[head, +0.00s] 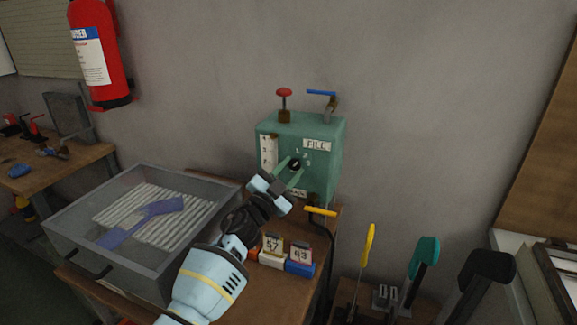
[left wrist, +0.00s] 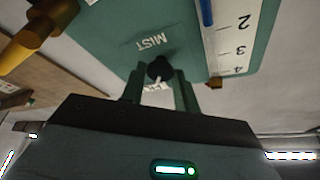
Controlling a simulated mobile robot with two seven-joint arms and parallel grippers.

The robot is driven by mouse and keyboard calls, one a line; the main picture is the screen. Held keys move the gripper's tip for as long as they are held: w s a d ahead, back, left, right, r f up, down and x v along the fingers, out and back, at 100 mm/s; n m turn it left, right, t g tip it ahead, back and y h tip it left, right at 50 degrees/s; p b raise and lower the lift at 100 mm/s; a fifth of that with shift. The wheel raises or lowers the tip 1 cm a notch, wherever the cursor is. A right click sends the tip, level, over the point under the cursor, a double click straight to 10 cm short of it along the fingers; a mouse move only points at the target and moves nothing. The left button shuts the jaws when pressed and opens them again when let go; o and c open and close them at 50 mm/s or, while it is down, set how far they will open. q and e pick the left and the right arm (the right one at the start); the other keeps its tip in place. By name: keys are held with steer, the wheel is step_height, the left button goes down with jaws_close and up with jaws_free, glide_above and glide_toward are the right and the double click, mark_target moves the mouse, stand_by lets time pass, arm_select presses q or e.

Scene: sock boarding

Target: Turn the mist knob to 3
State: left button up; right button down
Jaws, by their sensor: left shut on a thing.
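The mist knob (head: 295,165) is a small black dial on the front of a green box (head: 328,160). Small numerals stand around it in the head view. In the left wrist view the knob (left wrist: 160,68) shows beside the upside-down word MIST. My left gripper (head: 290,170) is shut on the knob, with one green finger on each side. Its fingers (left wrist: 160,85) flank the knob in the left wrist view too. A pale mark shows near the knob, but I cannot tell which number it points to. My right gripper is not in view.
The box carries a red-topped valve (head: 284,97), a blue lever (head: 321,93), a yellow lever (head: 320,211) and a numbered gauge (head: 267,153). A grey tray (head: 75,243) holding a purple sock lies left of my arm.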

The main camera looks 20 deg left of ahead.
arm_select(q)
steer(key=m+p, duration=0.1)
steer(key=m, duration=0.1)
steer(key=r+m+g+h+p, duration=0.1)
steer(key=m, duration=0.1)
steer(key=m+g+p, duration=0.1)
steer(key=shift+a+r+m+h, duration=0.2)
steer(key=shift+m+h, duration=0.1)
steer(key=shift+m, duration=0.1)
steer(key=m+g+p, duration=0.1)
steer(key=m+p, duration=0.1)
steer(key=m, duration=0.2)
steer(key=shift+g, duration=0.3)
steer(key=shift+f+m+g+p, duration=0.1)
steer(key=shift+m+g+p, duration=0.2)
steer(key=shift+m+p, duration=0.5)
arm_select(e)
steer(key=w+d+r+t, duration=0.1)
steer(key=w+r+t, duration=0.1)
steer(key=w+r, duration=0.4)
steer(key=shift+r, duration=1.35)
arm_select(q)
steer(key=shift+f, duration=0.1)
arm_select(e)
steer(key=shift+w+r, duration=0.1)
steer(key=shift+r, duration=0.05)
arm_select(q)
steer(key=o, duration=0.9)
steer(key=shift+f, duration=0.1)
steer(key=shift+o, duration=0.2)
